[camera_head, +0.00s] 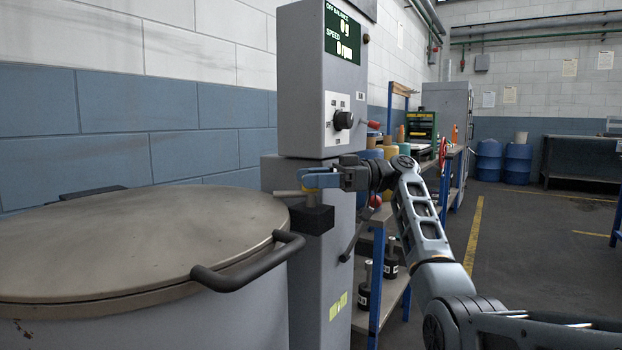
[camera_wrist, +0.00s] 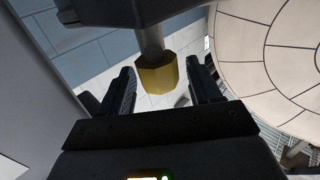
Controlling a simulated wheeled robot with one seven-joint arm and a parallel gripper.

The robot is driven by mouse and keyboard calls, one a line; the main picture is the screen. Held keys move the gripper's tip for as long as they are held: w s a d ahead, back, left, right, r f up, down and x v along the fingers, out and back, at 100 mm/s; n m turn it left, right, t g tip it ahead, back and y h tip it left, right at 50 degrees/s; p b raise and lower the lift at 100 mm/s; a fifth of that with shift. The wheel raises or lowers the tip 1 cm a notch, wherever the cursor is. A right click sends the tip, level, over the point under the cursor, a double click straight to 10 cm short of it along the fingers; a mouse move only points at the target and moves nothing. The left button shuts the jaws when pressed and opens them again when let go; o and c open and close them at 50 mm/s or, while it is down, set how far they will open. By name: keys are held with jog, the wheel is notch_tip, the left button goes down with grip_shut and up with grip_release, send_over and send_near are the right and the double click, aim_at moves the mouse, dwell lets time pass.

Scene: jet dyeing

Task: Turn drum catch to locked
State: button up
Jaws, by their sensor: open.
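The drum (camera_head: 200,318) stands at the left with its round metal lid (camera_head: 140,240) down. Beside it, a black catch block (camera_head: 313,219) sits by the grey machine column, with a short pale metal lever (camera_head: 288,193) at its top. My gripper (camera_head: 312,180) is at this lever, just above the block. In the wrist view my gripper (camera_wrist: 160,68) is open, with a finger on each side of a yellow faceted knob (camera_wrist: 157,76) on a grey rod (camera_wrist: 151,42). A gap shows on both sides of the knob. The catch's locked mark cannot be seen.
A dark bar handle (camera_head: 250,264) sticks out from the lid's front edge. The control box (camera_head: 318,85) with a display and black dial hangs above my gripper. Open floor lies to the right.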

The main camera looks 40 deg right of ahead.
jog(key=p+v, duration=0.1)
jog(key=v, duration=0.6)
jog(key=shift+s+d, duration=0.1)
jog(key=shift+d, duration=0.05)
jog(key=shift+s, duration=0.1)
dwell(0.3)
